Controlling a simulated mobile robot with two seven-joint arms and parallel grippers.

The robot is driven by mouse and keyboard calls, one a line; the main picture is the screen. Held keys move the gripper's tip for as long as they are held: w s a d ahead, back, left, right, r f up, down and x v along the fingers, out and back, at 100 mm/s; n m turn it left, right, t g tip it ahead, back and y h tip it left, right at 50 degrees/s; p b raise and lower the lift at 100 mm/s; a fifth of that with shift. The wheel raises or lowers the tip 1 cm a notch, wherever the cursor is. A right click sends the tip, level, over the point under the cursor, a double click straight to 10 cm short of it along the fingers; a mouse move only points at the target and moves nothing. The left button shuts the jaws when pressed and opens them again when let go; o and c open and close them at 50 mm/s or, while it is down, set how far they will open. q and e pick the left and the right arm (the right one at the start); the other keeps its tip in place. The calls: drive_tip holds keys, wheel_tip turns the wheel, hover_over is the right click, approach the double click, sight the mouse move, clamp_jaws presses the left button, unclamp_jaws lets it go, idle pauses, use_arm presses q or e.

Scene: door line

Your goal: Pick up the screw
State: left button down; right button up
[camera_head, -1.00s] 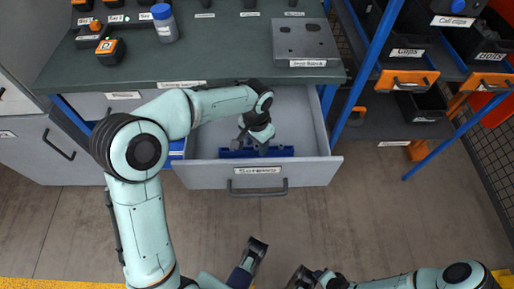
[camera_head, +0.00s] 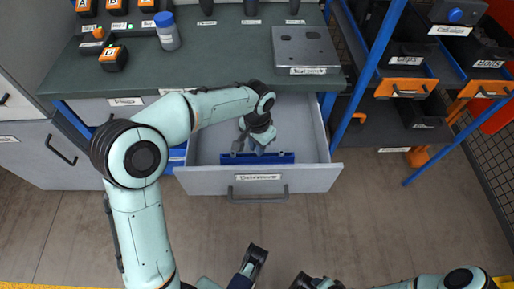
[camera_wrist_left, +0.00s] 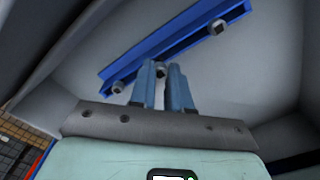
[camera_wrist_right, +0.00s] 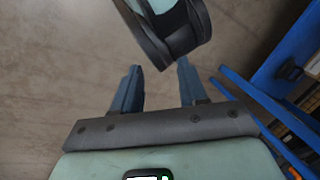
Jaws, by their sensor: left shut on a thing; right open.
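The screw (camera_wrist_left: 161,71) is a small grey metal piece whose head shows between the left fingertips, at the edge of a blue rack (camera_wrist_left: 185,42). My left gripper (camera_wrist_left: 161,82) is shut on it, pointing down into the open drawer. Its lower part is hidden by the fingers. Two similar screws sit along the rack, one at the left (camera_wrist_left: 118,87) and one at the right (camera_wrist_left: 217,27). In the head view my left gripper (camera_head: 257,149) is inside the drawer by the rack (camera_head: 272,157). My right gripper (camera_wrist_right: 160,72) is open and empty, low over the floor.
The grey drawer (camera_head: 205,181) is pulled out under the green workbench (camera_head: 235,60); its walls surround the left gripper. A metal block (camera_head: 305,45) and a blue-capped bottle (camera_head: 167,33) stand on the bench. A blue-framed bin shelf (camera_head: 366,75) stands at right. Floor in front is clear.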

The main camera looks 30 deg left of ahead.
use_arm(q)
wheel_tip(320, 180, up, 18)
drive_tip(key=p, duration=0.4)
drive_tip(key=shift+f+p, duration=0.15)
drive_tip(key=shift+p, duration=0.15)
use_arm(e)
drive_tip(key=s+a+r+g, duration=0.2)
drive_tip(key=s+r, duration=0.3)
drive_tip(key=shift+s+a+r+y, duration=0.2)
drive_tip(key=shift+s+y, duration=0.1)
drive_tip(key=shift+y, duration=0.1)
